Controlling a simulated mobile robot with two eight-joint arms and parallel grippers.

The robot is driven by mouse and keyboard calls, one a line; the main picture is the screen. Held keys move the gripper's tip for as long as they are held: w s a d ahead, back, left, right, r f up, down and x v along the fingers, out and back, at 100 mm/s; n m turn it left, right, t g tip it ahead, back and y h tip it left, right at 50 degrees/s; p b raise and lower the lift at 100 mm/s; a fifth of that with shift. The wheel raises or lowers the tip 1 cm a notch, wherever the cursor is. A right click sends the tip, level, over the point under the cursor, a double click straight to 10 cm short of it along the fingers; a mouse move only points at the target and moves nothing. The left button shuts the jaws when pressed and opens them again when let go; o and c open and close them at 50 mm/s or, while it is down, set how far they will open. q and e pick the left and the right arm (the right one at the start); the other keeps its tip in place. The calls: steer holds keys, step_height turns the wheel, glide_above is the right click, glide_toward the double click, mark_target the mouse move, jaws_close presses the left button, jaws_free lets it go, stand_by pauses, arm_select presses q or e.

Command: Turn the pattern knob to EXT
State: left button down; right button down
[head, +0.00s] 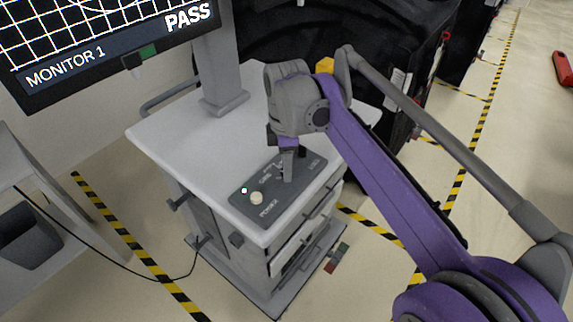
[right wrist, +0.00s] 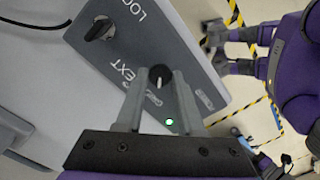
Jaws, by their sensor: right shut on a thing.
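The dark control panel (head: 250,209) is set in the white cart's top. My right gripper (head: 286,172) reaches down onto it, and its fingers hide the gripped part in the head view. In the right wrist view, its two fingers (right wrist: 159,92) are shut around a round black knob (right wrist: 158,73) with a white pointer line. The pointer runs toward the bottom of that picture. The label EXT (right wrist: 123,72) is printed on the panel to the left of the knob. My left gripper is not clearly in view.
A pale round knob (head: 257,198) and a green light (head: 244,190) sit at the panel's near-left end. Another black knob (right wrist: 100,28) stands near a partly cut-off LOO label.

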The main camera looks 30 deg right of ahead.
steer(key=shift+m, duration=0.3)
steer(key=m+p, duration=0.2)
steer(key=m, duration=0.1)
steer(key=shift+r+m, duration=0.1)
steer(key=shift+m, duration=0.2)
steer(key=m+p, duration=0.1)
steer(key=m, duration=0.3)
steer(key=shift+m, duration=0.3)
steer(key=m+p, duration=0.1)
steer(key=m, duration=0.3)
steer(key=shift+m, duration=0.3)
steer(key=m+p, duration=0.1)
steer(key=m, duration=0.3)
steer(key=shift+m, duration=0.3)
steer(key=c, duration=0.5)
jaws_free()
steer(key=shift+c, duration=0.2)
